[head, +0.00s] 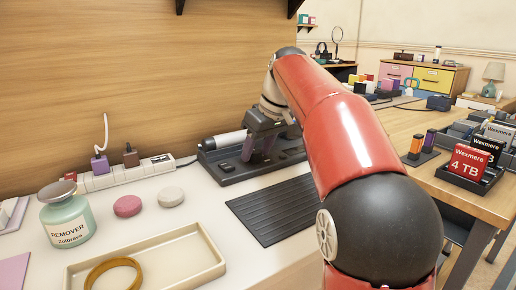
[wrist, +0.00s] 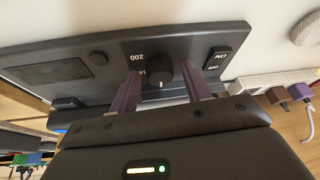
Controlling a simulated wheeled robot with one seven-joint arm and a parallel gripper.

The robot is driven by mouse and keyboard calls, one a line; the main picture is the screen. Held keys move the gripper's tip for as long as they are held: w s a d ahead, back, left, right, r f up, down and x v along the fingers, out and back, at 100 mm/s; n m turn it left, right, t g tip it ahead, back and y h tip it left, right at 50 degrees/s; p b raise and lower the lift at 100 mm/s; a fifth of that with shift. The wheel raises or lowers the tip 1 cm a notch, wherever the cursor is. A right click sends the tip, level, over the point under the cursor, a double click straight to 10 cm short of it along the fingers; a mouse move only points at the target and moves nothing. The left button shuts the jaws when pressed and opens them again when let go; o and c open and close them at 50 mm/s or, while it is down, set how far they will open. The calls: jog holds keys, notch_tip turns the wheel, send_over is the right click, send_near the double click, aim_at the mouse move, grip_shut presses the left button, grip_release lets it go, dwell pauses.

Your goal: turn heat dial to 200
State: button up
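The heat dial (wrist: 161,74) is a round black knob with a pale pointer line, on a dark control panel (wrist: 105,52). The label 200 (wrist: 137,57) is printed beside it; a second number is partly hidden by a finger. My gripper (wrist: 159,76) is open, its two purple fingers apart on either side of the dial. I cannot tell whether either finger touches it. In the head view my gripper (head: 260,146) is over the dark device (head: 228,170), and the dial is hidden there.
An ON/OFF switch (wrist: 218,59), a small button (wrist: 97,58) and a dark display (wrist: 48,71) share the panel. A ribbed black mat (head: 280,210), tray (head: 150,258), remover jar (head: 66,218) and power strip (head: 124,173) are nearby.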

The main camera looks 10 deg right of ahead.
jog(key=c, duration=0.8)
jog(key=shift+c, duration=0.2)
